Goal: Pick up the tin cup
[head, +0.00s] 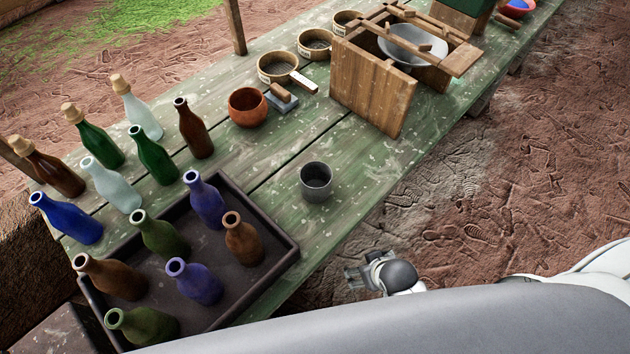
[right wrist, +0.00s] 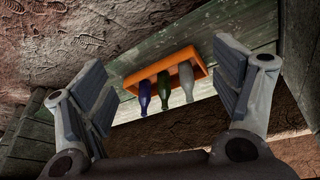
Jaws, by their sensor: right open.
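The tin cup (head: 316,182) is a dark grey, open-topped cylinder. It stands upright on the green plank table (head: 350,160), near its front edge, just right of the dark tray. My right gripper (head: 354,277) is in front of the table edge, apart from the cup and lower right of it in the head view. In the right wrist view its two fingers (right wrist: 158,85) are spread wide with nothing between them. The cup does not show in that view. My left gripper is not in view.
A dark tray (head: 283,262) with several bottles lies left of the cup. More bottles stand behind it. A terracotta bowl (head: 248,107), a brush (head: 282,97), sieves (head: 277,68) and a wooden box (head: 360,85) stand farther back. The right wrist view shows an orange crate (right wrist: 135,82) with three bottles.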

